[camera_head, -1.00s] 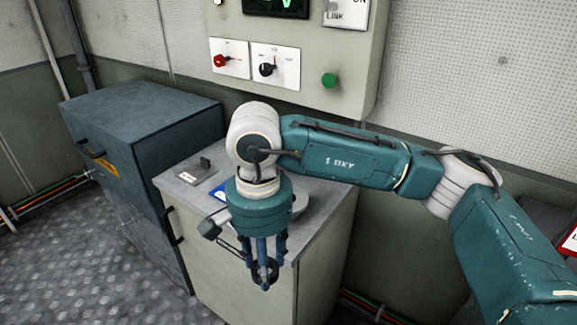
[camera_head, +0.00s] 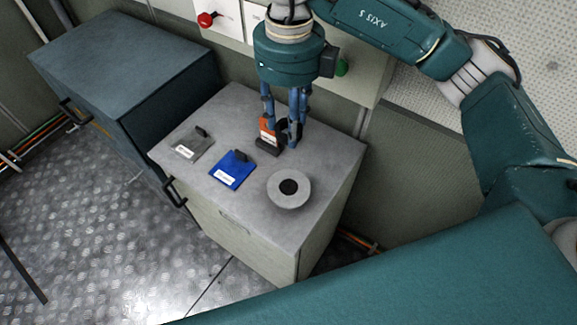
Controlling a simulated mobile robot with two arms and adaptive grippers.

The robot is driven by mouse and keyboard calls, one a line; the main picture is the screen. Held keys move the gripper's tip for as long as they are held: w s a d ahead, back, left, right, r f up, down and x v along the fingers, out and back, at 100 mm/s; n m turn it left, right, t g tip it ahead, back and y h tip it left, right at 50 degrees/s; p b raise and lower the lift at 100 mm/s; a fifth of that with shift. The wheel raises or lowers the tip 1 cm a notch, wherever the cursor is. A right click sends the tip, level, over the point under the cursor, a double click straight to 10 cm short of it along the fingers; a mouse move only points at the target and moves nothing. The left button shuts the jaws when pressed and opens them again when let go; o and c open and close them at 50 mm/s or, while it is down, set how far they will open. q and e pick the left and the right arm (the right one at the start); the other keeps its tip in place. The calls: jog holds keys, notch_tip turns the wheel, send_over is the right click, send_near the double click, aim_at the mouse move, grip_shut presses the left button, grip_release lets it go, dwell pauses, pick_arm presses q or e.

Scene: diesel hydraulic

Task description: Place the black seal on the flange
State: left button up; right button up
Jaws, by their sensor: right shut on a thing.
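The flange (camera_head: 302,198), a light grey round disc with a dark centre, lies on the grey cabinet top near its front right. My right gripper (camera_head: 292,144) points down over the back of the cabinet top, behind the flange in the picture. It is shut on the black seal (camera_head: 284,128), a dark ring partly hidden by the blue fingers. The seal is apart from the flange. My left gripper is not in view.
An orange block with a black base (camera_head: 269,146) stands close beside my right gripper. A blue plate (camera_head: 232,173) and a grey plate (camera_head: 186,147), each with a dark upright piece, lie left of the flange. The control panel is behind; a blue-grey cabinet (camera_head: 120,60) stands left.

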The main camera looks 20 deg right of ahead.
jog(key=p, duration=0.1)
send_over(289, 187)
notch_tip(289, 187, down, 15)
jog(key=shift+f, duration=0.1)
notch_tip(289, 187, down, 4)
jog(key=shift+r+p, duration=0.1)
jog(key=shift+p, duration=0.5)
jog(key=shift+f, duration=0.3)
jog(key=shift+f, duration=0.2)
jog(key=o, duration=0.8)
jog(key=shift+r, duration=0.1)
